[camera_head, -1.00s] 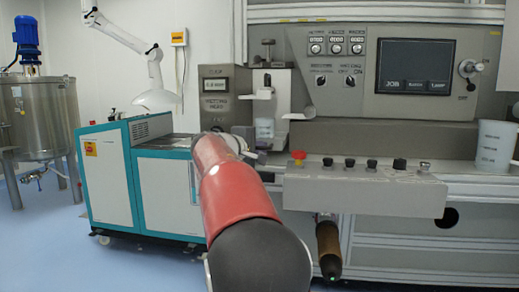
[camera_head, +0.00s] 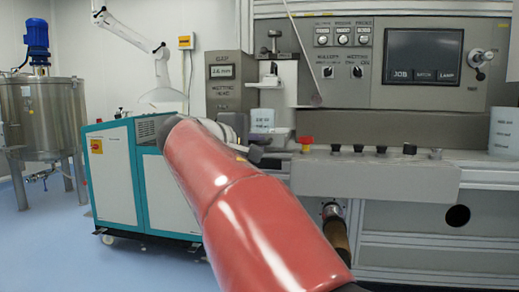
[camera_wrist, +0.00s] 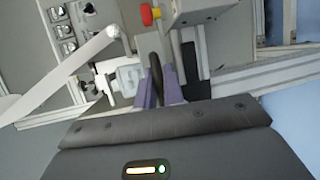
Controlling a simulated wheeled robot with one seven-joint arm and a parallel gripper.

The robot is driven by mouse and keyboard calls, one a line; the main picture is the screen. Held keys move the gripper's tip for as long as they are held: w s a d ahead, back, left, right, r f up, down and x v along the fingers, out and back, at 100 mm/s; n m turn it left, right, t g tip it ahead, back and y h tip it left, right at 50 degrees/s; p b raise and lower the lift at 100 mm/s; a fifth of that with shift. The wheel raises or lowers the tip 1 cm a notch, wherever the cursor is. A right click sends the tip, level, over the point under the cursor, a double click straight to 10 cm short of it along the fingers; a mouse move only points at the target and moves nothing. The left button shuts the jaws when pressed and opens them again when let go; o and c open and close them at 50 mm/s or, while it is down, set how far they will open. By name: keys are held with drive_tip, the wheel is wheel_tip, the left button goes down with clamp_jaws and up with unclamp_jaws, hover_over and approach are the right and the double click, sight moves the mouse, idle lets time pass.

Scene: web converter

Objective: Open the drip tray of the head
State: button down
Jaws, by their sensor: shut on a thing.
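The wetting head (camera_head: 223,95) stands left of the control panel in the head view, with a small display. My gripper (camera_head: 268,155) is at its lower right, partly hidden behind my red arm. In the wrist view my gripper (camera_wrist: 160,92) has its purple fingers closed around a dark curved bar (camera_wrist: 155,70). Whether this bar is the drip tray's handle, I cannot tell; the tray itself is not clearly visible. A clear cup (camera_head: 262,120) stands just above the gripper, and also shows left of the fingers in the wrist view (camera_wrist: 128,80).
A red knob (camera_head: 305,143) is close right of my gripper, on the ledge with several black knobs (camera_head: 358,149). A thin ball-ended rod (camera_head: 303,55) hangs before the panel. A clear jug (camera_head: 503,132) stands far right. A teal-and-white cabinet (camera_head: 115,185) stands left; floor before it is clear.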

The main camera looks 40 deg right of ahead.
drive_tip(key=shift+a, duration=0.15)
drive_tip(key=c, duration=1.5)
unclamp_jaws()
drive_tip(key=v, duration=0.7)
drive_tip(key=shift+a, duration=0.4)
drive_tip(key=shift+s, duration=0.1)
drive_tip(key=s+a+f+m+y+p, duration=0.1)
drive_tip(key=s+a+f+y+p, duration=0.1)
drive_tip(key=s+a+f+y, duration=0.3)
drive_tip(key=s+a+f+m+y+p, duration=0.2)
drive_tip(key=s+a+f+y, duration=0.3)
drive_tip(key=f, duration=0.8)
drive_tip(key=s+a+f+m+y+p, duration=0.1)
drive_tip(key=s+a+f+y, duration=0.4)
drive_tip(key=f, duration=0.5)
drive_tip(key=shift+s+a+t+p, duration=0.3)
drive_tip(key=shift+s+a+p, duration=0.45)
drive_tip(key=shift+a, duration=0.05)
